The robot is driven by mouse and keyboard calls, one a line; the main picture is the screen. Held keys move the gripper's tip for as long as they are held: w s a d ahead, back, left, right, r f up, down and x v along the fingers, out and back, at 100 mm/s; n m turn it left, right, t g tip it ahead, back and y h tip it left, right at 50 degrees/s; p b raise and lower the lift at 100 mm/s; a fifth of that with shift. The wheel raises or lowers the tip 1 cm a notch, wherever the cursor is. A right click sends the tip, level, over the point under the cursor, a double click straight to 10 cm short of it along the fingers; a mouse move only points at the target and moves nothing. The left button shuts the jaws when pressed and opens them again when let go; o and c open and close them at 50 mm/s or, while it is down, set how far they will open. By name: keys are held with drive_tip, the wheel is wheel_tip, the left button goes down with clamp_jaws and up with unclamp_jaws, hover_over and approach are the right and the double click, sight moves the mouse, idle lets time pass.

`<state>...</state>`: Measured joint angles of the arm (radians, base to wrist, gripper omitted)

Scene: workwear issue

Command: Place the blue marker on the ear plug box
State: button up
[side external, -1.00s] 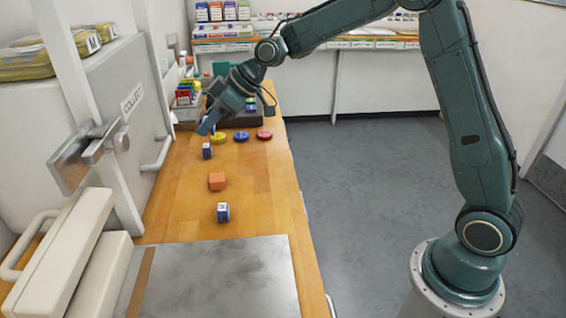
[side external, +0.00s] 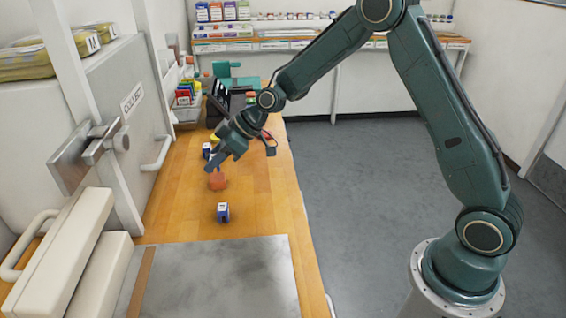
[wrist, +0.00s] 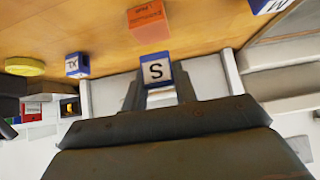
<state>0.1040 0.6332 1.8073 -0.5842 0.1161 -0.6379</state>
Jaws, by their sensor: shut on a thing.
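My gripper (side external: 213,164) is low over the wooden worktop, pointing down. It is shut on a blue block with a white face marked S (wrist: 155,70), seen between the fingers in the wrist view. An orange box (side external: 218,182), which I take for the ear plug box, stands on the worktop just below the fingertips in the side view; it also shows in the wrist view (wrist: 149,22), its label too small to read. I cannot tell if the held block touches it. The round blue disc seen earlier among the discs is hidden behind my gripper.
A blue block marked XL (wrist: 77,66) and another blue block (side external: 223,212) stand either side of the orange box. A yellow disc (wrist: 25,66) lies farther back. A metal plate (side external: 220,275) covers the near worktop (side external: 265,190). A door with a handle borders the left.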

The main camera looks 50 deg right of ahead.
drive_tip(key=shift+f, duration=1.2)
drive_tip(key=shift+f, duration=0.15)
drive_tip(key=o, duration=0.9)
drive_tip(key=shift+o, duration=0.2)
drive_tip(key=shift+r, duration=0.25)
drive_tip(key=v, duration=1.2)
